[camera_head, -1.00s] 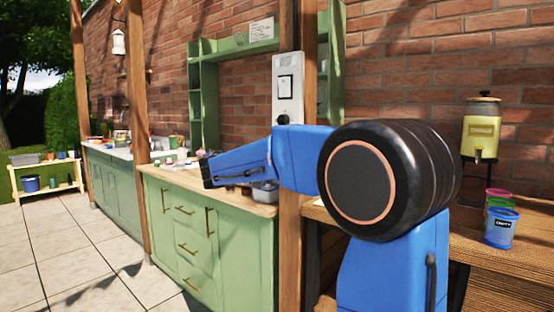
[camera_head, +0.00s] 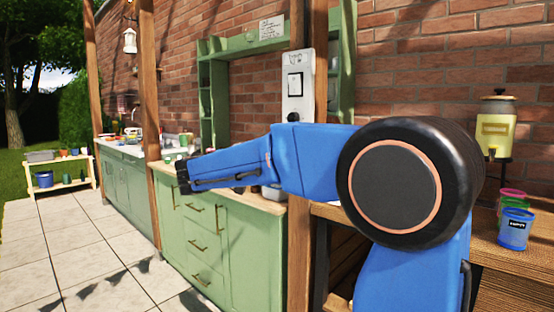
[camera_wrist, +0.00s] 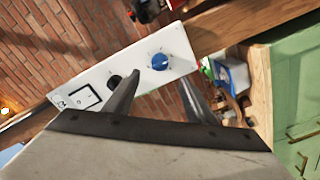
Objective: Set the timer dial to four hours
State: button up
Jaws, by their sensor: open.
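A white control panel (camera_head: 298,62) is fixed to a wooden post; it also shows tilted in the wrist view (camera_wrist: 140,67). It carries a blue dial (camera_wrist: 159,61), a black knob (camera_wrist: 114,81) and a framed switch (camera_wrist: 85,97). The dial's setting is too small to read. In the head view my arm hides the panel's lower part and the blue dial. My gripper (camera_wrist: 160,77) is open and empty, its fingers spread in front of the panel, with the blue dial showing between and beyond the tips. Contact with the dial is not visible.
A green cabinet (camera_head: 228,250) stands left of the post, with small items on its top. A wooden table (camera_head: 510,265) on the right holds a drink dispenser (camera_head: 496,125) and a blue cup (camera_head: 515,230). Open paving (camera_head: 80,250) lies at the left.

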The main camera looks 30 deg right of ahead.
jog(key=v, duration=0.7)
jog(key=shift+a, duration=0.3)
jog(key=shift+s+d, duration=0.1)
jog(key=shift+s, duration=0.05)
jog(key=s+d+f+n+g+y, duration=0.15)
jog(key=s+d+f+y, duration=0.25)
jog(key=s+f, duration=0.5)
jog(key=s+d+f+n+g+y, duration=0.15)
jog(key=s+d+f+y, duration=0.25)
jog(key=s+f, duration=0.5)
jog(key=s+a+f+t+y, duration=0.1)
jog(key=s+a+f+y, duration=0.8)
jog(key=s+f, duration=0.4)
jog(key=s+a, duration=0.1)
jog(key=s, duration=0.2)
jog(key=shift+a+f+t, duration=0.15)
jog(key=shift+f+t, duration=0.15)
jog(key=shift+f, duration=0.1)
